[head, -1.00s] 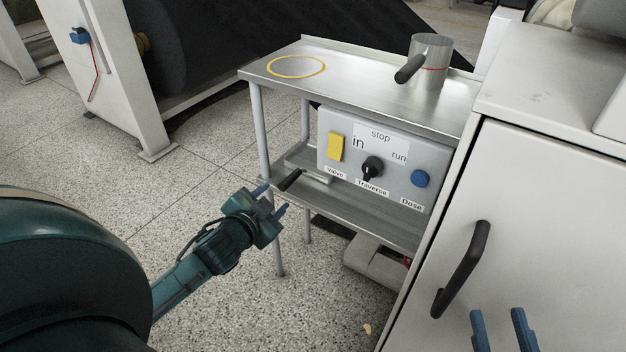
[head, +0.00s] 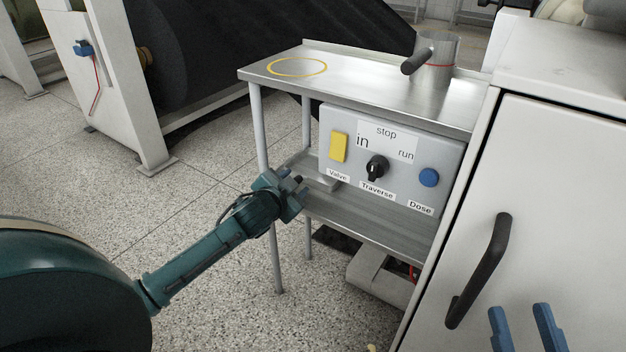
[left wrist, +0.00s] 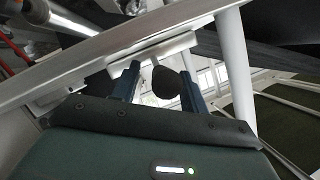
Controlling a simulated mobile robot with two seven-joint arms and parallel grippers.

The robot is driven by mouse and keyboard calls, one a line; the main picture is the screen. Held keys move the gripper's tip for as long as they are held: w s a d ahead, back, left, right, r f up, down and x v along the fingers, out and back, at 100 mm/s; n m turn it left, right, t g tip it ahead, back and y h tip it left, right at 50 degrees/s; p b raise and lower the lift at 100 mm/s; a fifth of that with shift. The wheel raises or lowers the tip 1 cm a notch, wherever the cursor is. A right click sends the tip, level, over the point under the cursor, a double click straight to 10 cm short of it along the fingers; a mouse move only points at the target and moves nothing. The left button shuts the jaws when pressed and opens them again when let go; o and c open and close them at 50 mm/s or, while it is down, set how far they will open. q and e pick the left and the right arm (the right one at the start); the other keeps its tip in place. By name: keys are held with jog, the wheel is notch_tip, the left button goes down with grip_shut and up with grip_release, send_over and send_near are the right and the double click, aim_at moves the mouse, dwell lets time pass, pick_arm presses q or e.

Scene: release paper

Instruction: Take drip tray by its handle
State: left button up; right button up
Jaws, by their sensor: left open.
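The drip tray (head: 326,178) is a shallow grey metal tray on the lower shelf of the steel stand, beside the control box. Its dark handle (head: 298,179) points out toward my left gripper and is mostly hidden by it in the head view. My left gripper (head: 293,184) is open at the handle. In the left wrist view, the round dark handle end (left wrist: 163,82) lies between the two blue fingers, with the pale tray (left wrist: 155,50) beyond. No grip shows. My right gripper (head: 524,325) shows two blue fingertips held apart at the lower right, empty.
The control box (head: 400,160) with knob and buttons stands right of the tray, under the top shelf (head: 350,80). A metal cup (head: 440,65) stands on top. A stand leg (head: 263,135) is close to my left gripper. A white cabinet (head: 550,180) fills the right.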

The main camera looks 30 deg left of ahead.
pick_arm(q)
jog(key=shift+w+f, duration=0.1)
jog(key=shift+w, duration=0.3)
grip_shut()
dwell(0.4)
